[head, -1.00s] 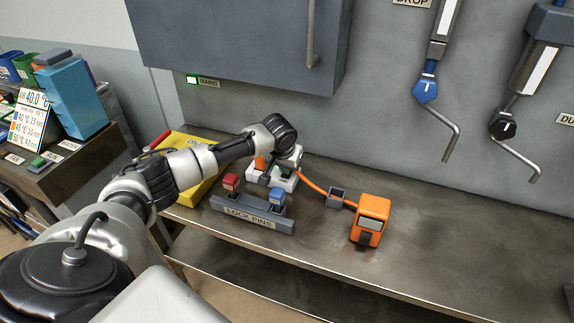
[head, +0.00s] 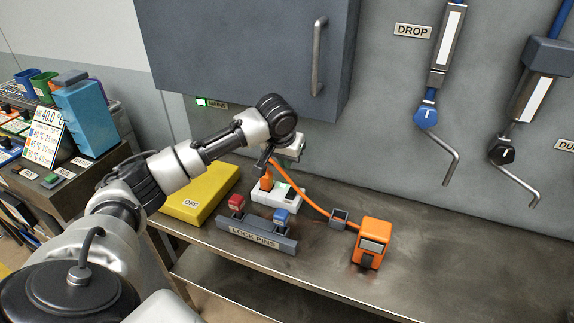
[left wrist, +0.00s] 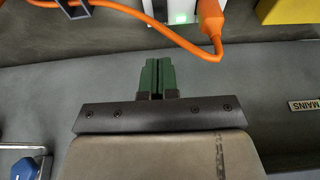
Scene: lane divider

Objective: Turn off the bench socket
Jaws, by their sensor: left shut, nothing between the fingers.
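The bench socket (head: 278,196) is a white block on the bench by the wall, with an orange plug (head: 266,182) and cable in it. A green light shows on the socket (left wrist: 183,17) in the left wrist view, at the top edge, where the block is cut off. My left gripper (left wrist: 157,78) is shut and empty, its green fingertips apart from the socket in that picture. In the head view it is above and behind the socket, largely hidden by my wrist. My right gripper is not in view.
A LOCK PINS rack (head: 256,236) with red and blue pins stands in front of the socket. The yellow box (head: 200,192) is left, an orange device (head: 371,243) right. The cable passes a small grey holder (head: 338,219). A wall cabinet (head: 240,45) hangs above. The bench's right is clear.

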